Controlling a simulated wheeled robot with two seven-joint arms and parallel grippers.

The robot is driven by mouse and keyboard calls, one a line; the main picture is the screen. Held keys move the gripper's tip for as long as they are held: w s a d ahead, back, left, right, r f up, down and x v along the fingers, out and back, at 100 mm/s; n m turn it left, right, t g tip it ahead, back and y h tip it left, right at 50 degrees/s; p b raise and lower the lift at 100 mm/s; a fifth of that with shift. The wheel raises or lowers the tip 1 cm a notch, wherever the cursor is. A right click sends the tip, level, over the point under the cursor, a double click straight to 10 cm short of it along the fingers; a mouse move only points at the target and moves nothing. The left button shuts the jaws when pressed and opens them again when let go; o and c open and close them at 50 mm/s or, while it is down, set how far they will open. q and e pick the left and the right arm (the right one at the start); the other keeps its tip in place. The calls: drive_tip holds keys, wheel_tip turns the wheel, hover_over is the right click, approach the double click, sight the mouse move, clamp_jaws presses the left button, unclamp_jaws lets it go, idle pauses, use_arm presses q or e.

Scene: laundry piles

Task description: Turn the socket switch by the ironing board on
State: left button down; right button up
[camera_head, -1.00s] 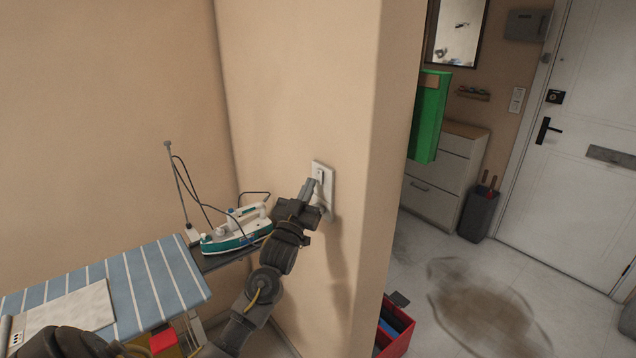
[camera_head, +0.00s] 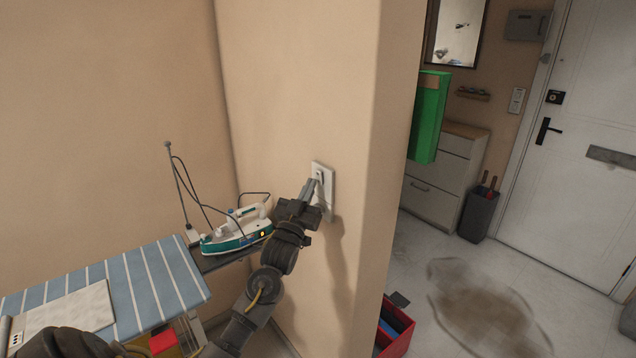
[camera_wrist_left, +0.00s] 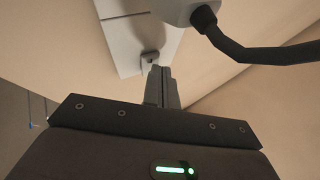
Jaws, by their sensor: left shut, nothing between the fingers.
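The white socket plate (camera_head: 328,183) is on the wall corner to the right of the ironing board (camera_head: 150,285). It also shows in the left wrist view (camera_wrist_left: 125,30), with a small grey switch (camera_wrist_left: 150,57) at its lower end. My left gripper (camera_head: 312,184) is shut and empty. Its fingertips (camera_wrist_left: 160,70) are right at the switch; I cannot tell whether they touch it. A white plug (camera_wrist_left: 180,8) with a black cable is beside them. My right gripper is not in view.
A teal and white iron (camera_head: 235,238) stands on the board's end, a small amber light showing on it. Its cord hangs from a thin pole (camera_head: 178,180). A red box (camera_head: 398,340) is on the floor past the wall corner.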

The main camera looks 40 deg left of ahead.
use_arm(q)
drive_tip(key=shift+s+a, duration=0.2)
drive_tip(key=shift+s, duration=0.4)
drive_tip(key=shift+r+p, duration=0.1)
drive_tip(key=shift+p, duration=0.2)
drive_tip(key=s, duration=0.1)
drive_tip(key=s+a+p, duration=0.1)
drive_tip(key=s, duration=0.1)
drive_tip(key=s+p, duration=0.1)
drive_tip(key=shift+s+a+r, duration=0.2)
drive_tip(key=shift+s+r, duration=0.1)
drive_tip(key=shift+s, duration=0.05)
drive_tip(key=shift+f, duration=0.1)
